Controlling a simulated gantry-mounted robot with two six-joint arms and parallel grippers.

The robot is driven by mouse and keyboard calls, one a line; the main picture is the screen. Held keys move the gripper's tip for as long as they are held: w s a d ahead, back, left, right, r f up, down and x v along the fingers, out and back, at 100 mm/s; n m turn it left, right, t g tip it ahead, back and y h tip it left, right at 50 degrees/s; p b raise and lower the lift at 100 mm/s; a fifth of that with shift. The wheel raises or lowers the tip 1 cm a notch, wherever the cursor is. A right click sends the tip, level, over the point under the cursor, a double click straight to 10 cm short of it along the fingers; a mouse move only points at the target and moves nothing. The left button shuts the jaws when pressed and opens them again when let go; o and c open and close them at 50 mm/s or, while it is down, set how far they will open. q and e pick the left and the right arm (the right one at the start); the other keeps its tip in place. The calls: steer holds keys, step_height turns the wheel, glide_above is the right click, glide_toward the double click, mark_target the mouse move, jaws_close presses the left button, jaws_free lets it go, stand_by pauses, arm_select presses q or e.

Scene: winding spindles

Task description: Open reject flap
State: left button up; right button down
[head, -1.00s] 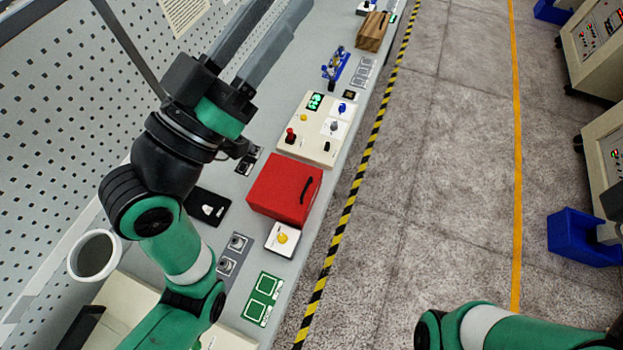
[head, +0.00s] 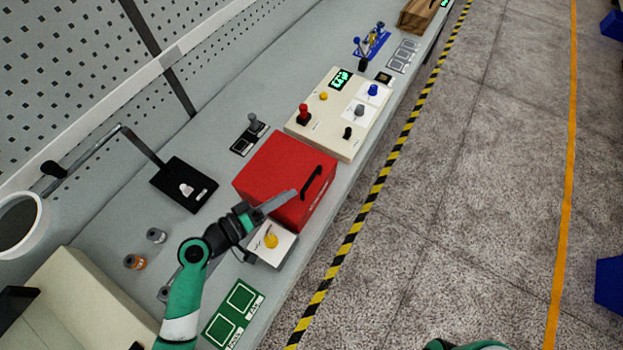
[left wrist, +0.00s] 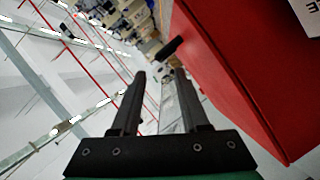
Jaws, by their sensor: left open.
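The red box (head: 282,166) stands on the bench, with a black handle (head: 311,183) on its face towards the aisle. It fills the right of the left wrist view (left wrist: 245,70), where the black handle (left wrist: 170,48) sticks out. My left gripper (head: 291,196) is at the near end of the box, its fingers pointing towards the handle. In the left wrist view my left gripper (left wrist: 160,76) is open and empty, with the handle beyond its fingertips. Whether it touches the box is unclear. My right gripper is out of view.
A white pad with a yellow button (head: 271,241) sits beside the left gripper. A cream control panel (head: 337,112) with knobs stands behind the red box. A black plate (head: 183,186) and two small spindles (head: 135,262) lie left. The aisle floor (head: 470,200) is clear.

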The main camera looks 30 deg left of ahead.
mark_target(311, 178)
arm_select(q)
steer(key=b+x, duration=0.1)
steer(key=x, duration=0.8)
steer(key=shift+w+d, duration=0.1)
steer(key=shift+w, duration=0.15)
jaws_close()
stand_by(0.9)
